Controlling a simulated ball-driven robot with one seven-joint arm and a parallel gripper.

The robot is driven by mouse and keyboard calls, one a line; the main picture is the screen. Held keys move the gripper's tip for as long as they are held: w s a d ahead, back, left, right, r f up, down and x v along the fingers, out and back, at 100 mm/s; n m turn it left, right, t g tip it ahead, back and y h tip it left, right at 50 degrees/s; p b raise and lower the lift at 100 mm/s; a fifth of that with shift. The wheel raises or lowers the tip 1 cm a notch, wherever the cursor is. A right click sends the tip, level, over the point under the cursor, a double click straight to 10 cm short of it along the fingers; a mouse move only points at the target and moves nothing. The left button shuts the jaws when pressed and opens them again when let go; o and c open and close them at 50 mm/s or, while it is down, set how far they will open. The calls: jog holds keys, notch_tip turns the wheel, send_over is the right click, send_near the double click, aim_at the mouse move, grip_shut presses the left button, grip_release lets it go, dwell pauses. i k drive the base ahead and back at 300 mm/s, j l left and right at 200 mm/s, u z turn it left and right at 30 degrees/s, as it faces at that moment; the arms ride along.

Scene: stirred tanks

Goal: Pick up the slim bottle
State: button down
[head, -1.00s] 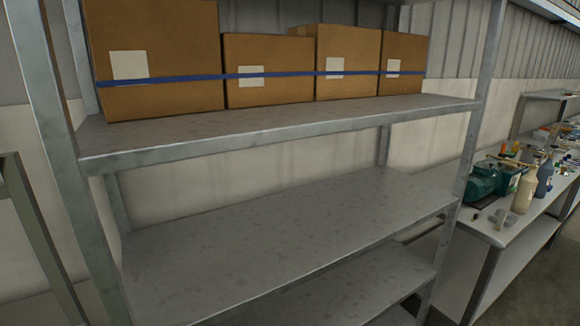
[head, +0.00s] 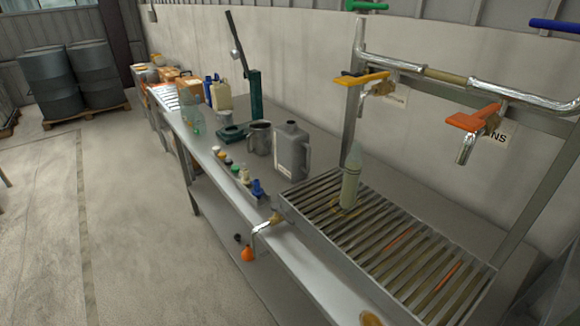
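A slim, pale grey-green bottle (head: 350,183) with a narrow tapered top stands upright on a slatted metal drain grate (head: 420,262) at the right of the head view. It stands near the grate's far left part, with a yellowish stain around its base. My gripper is not in view.
A grey jug (head: 291,152) and a metal mug (head: 260,138) stand on the bench left of the grate. Orange-handled (head: 473,118) and yellow-handled (head: 362,78) taps hang from pipes above it. Small fittings line the bench's front edge. Open floor (head: 130,240) lies at left; drums (head: 65,75) stand behind.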

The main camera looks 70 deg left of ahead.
aim_at(353, 162)
jog(key=u, duration=1.45)
jog(key=j+z, duration=0.1)
jog(key=z, duration=0.5)
jog(key=i+j+z, duration=0.15)
jog(key=j+z, duration=0.2)
jog(key=j, duration=0.25)
jog(key=j+z, duration=0.4)
jog(key=j, duration=0.25)
